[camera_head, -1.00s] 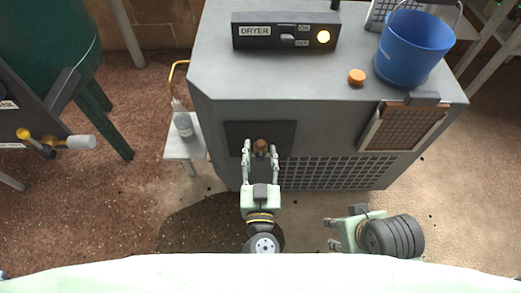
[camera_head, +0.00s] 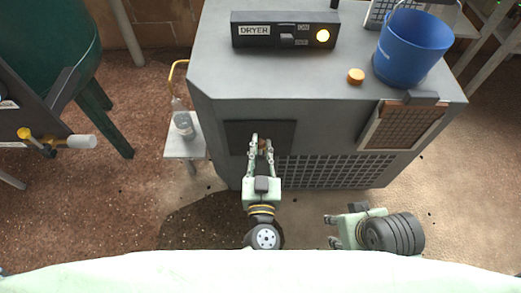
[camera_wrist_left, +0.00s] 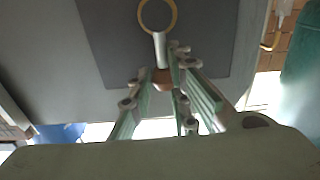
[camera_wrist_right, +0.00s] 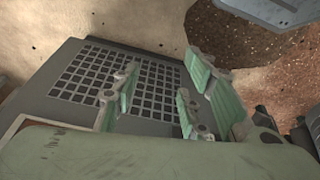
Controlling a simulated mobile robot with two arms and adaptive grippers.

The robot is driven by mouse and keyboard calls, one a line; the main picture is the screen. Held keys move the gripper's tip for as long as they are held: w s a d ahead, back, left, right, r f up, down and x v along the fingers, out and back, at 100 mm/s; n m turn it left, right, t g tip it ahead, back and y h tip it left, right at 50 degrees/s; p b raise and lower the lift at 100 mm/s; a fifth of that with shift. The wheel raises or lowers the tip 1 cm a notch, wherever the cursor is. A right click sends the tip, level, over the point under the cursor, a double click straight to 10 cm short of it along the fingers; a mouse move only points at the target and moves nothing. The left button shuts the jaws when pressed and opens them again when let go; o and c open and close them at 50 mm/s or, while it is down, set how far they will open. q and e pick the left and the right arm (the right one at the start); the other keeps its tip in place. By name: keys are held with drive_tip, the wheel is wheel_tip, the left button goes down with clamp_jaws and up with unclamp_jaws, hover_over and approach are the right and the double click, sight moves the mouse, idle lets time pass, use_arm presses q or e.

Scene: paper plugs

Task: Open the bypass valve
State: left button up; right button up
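No part in view is labelled bypass valve. A yellow valve-like fitting (camera_head: 50,141) with a white cylindrical end sits on the dark equipment at the far left, away from both grippers. The fingers partly hide the plug. My right gripper (camera_head: 333,232) is open and empty, low in front of the dryer.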

use_arm(q)
drive_tip(key=shift+a, duration=0.3)
drive_tip(key=shift+c, duration=0.5)
